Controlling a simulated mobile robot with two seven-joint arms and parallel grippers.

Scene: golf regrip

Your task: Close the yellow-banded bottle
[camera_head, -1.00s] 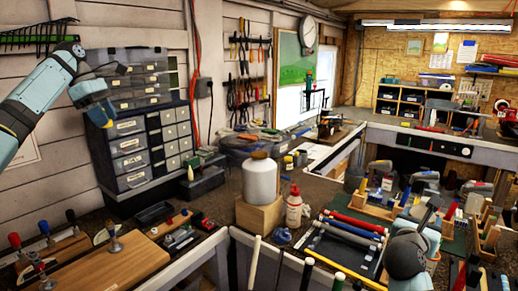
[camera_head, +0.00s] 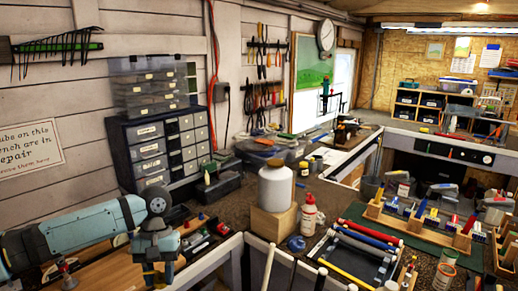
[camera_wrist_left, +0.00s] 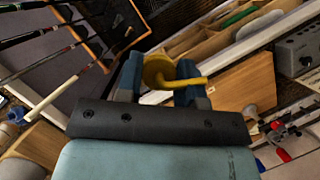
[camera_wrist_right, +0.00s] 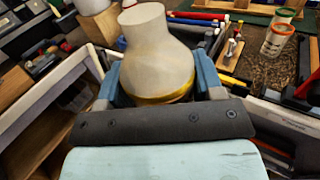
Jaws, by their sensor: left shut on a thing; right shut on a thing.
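A pale bottle (camera_wrist_right: 158,62) with a yellow band (camera_wrist_right: 168,98) low on its body is between the fingers of my right gripper (camera_wrist_right: 158,84), which is shut on it. Its narrow neck points up and away in the right wrist view; I cannot tell if its mouth is open. My left gripper (camera_head: 157,272) is low at the left in the head view. In the left wrist view it is shut on a yellow cap (camera_wrist_left: 157,68) with a bent spout (camera_wrist_left: 184,84). The banded bottle and right gripper do not show in the head view.
A white jug (camera_head: 275,186) stands on a wooden block (camera_head: 273,221) mid-bench, with a red-capped white bottle (camera_head: 309,214) beside it. A drawer cabinet (camera_head: 165,148) stands behind my left arm. Golf clubs (camera_wrist_left: 70,72) show in the left wrist view. Coloured grips (camera_head: 362,247) lie at the right.

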